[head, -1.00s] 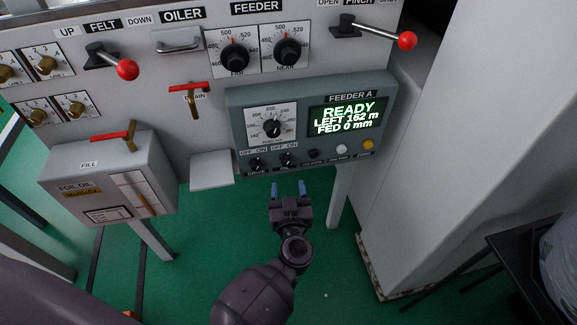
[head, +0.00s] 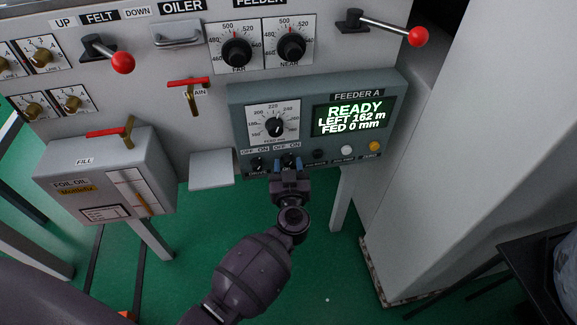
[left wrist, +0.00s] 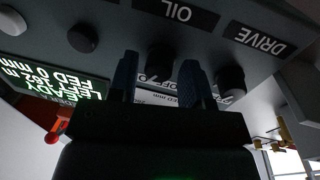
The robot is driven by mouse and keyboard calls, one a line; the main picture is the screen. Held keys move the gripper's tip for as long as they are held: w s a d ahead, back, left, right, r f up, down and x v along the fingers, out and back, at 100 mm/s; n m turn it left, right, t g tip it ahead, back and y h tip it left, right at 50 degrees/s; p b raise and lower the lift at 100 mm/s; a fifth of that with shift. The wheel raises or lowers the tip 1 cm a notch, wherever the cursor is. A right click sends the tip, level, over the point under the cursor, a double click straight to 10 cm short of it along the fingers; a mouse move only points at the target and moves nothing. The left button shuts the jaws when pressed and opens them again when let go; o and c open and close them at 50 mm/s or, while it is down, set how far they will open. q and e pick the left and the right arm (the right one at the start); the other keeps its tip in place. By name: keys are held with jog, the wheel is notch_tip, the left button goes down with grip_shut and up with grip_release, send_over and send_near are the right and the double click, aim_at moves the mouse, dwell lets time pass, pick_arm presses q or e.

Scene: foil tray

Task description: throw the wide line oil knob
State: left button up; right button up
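In the head view the OIL knob (head: 290,158) is partly hidden by my gripper. My left gripper (head: 288,166) comes from below, with its blue fingertips on either side of the knob. In the left wrist view my left gripper (left wrist: 158,82) is open, with gaps seen beside the knob. I cannot tell which way the knob points. My right gripper is not in view.
The DRIVE knob (left wrist: 230,82) sits close beside one finger. Black, white and yellow buttons (head: 375,146) line the panel's right. The screen (head: 352,117) reads READY, LEFT 162 m, FED 0 mm. A foil oil box (head: 105,180) stands left; green floor is open below.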

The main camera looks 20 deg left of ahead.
pick_arm(q)
jog(key=c, duration=0.6)
jog(key=shift+c, duration=0.2)
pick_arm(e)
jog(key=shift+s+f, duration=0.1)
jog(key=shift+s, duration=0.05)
pick_arm(q)
jog(key=shift+n, duration=1.3)
jog(key=n, duration=0.3)
jog(key=n+y, duration=0.1)
jog(key=shift+d+f+n, duration=0.1)
jog(key=shift+f+n, duration=0.15)
jog(key=shift+n, duration=0.15)
jog(key=n, duration=0.3)
jog(key=shift+t+y+b, duration=0.3)
jog(key=shift+b, duration=0.05)
jog(key=shift+n, duration=0.9)
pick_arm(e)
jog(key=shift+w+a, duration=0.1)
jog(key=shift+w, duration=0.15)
pick_arm(q)
jog(key=shift+n, duration=0.4)
